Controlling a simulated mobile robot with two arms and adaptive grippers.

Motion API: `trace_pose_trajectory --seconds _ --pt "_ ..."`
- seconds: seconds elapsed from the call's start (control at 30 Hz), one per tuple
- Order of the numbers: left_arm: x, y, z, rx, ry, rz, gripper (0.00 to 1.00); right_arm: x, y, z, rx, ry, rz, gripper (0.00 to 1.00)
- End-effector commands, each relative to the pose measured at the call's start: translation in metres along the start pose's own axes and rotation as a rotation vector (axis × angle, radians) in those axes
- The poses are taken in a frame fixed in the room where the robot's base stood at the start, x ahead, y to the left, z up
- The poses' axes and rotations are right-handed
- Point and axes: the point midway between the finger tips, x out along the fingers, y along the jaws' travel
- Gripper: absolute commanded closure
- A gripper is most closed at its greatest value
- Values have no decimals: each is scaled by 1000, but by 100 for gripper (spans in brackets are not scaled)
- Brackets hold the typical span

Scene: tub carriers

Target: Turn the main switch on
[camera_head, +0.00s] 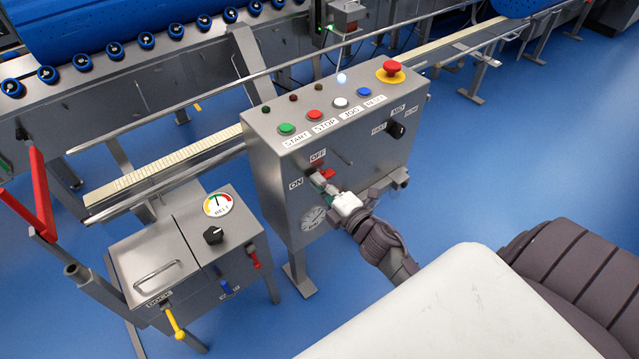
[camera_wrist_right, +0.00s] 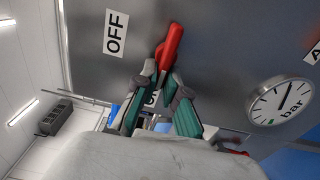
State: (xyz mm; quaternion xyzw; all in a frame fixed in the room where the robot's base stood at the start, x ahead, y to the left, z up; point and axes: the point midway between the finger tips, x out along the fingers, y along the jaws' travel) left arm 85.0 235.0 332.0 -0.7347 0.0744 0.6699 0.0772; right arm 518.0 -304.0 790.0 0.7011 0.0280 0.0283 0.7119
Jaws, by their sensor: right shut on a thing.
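The main switch is a red lever (camera_head: 327,174) on the front of the grey control box (camera_head: 285,182), beside an OFF label (camera_head: 317,155) and an ON label (camera_head: 296,183). In the right wrist view the red lever (camera_wrist_right: 170,46) slants up from between my fingertips, to the right of the OFF label (camera_wrist_right: 116,33). My right gripper (camera_head: 325,184) is at the lever; it also shows in the right wrist view (camera_wrist_right: 158,88). Its green-padded fingers are shut on the lever's lower part, which they partly hide. My left gripper is not in view.
A round gauge (camera_head: 313,218) sits just below the lever. A black selector knob (camera_head: 396,130) is at the box's right, and a red emergency button (camera_head: 391,69) is on top. A smaller cabinet (camera_head: 150,245) with levers stands at left. Blue floor is free at right.

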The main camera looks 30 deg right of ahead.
Motion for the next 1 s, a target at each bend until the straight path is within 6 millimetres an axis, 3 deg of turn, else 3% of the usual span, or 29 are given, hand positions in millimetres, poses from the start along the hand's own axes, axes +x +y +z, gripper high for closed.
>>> trace_pose_trajectory --seconds 0.23,0.27,0.4,0.77,1.0 --pt "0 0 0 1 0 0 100 -1 -2 5 -7 -11 -8 100" --pt "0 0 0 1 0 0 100 -1 -2 5 -7 -11 -7 86" --pt "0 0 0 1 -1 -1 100 -1 -2 5 -6 -11 -6 63" --pt "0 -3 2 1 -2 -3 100 -4 -1 2 -2 -4 -3 62" --pt "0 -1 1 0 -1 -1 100 -43 -2 2 -1 -5 -6 62"
